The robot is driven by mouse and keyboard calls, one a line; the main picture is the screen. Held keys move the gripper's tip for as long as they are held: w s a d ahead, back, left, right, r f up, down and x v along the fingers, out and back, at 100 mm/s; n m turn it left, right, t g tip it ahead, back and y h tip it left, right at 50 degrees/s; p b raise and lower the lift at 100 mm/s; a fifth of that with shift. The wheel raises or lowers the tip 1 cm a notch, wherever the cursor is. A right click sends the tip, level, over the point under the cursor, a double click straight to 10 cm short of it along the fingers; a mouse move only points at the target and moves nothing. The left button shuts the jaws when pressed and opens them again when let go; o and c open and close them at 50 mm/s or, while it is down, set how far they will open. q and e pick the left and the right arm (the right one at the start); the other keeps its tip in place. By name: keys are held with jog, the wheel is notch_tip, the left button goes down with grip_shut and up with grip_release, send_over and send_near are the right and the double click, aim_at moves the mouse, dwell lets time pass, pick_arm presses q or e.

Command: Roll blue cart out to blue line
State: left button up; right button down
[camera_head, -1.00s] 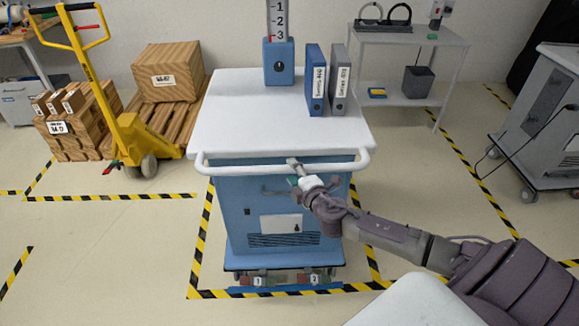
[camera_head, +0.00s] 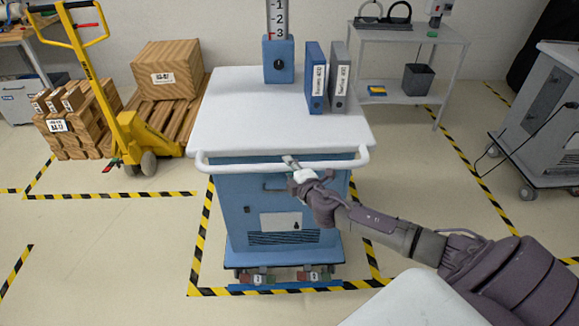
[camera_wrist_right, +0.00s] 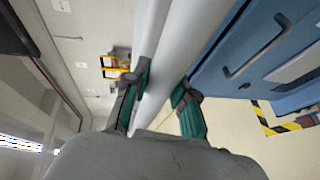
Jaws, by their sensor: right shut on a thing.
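The blue cart (camera_head: 240,215) stands ahead of me with a white cover (camera_head: 250,115) on top and a white push bar (camera_head: 235,165) along its near side. My right gripper (camera_head: 290,162) is shut on the push bar, right of its middle. In the right wrist view, the bar (camera_wrist_right: 165,75) passes between the green-padded fingers of this gripper (camera_wrist_right: 160,105). The blue line (camera_head: 335,285) lies on the floor by the cart's near lower edge, partly hidden by pedals. My left gripper is not in view.
Pedals marked 1 (camera_head: 258,279) and 2 (camera_head: 313,278) sit at the cart's base. Two binders (camera_head: 328,78) and a blue block (camera_head: 278,60) are on top. A yellow pallet truck (camera_head: 125,125) stands left, a grey cart (camera_head: 545,120) right. The near floor is clear.

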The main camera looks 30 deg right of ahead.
jog(key=s, duration=0.1)
jog(key=s+a, duration=0.1)
jog(key=shift+s+a, duration=0.3)
jog(key=shift+s, duration=0.05)
jog(key=c, duration=1.3)
grip_release()
jog(key=shift+s+r, duration=0.1)
jog(key=shift+o, duration=1.4)
jog(key=shift+w+d, duration=0.1)
jog(key=shift+w, duration=0.1)
jog(key=shift+o, duration=0.5)
jog(key=shift+w+d+f, duration=0.15)
jog(key=shift+w+f, duration=0.15)
jog(key=shift+w, duration=0.05)
jog(key=v, duration=1.2)
jog(key=shift+r, duration=0.15)
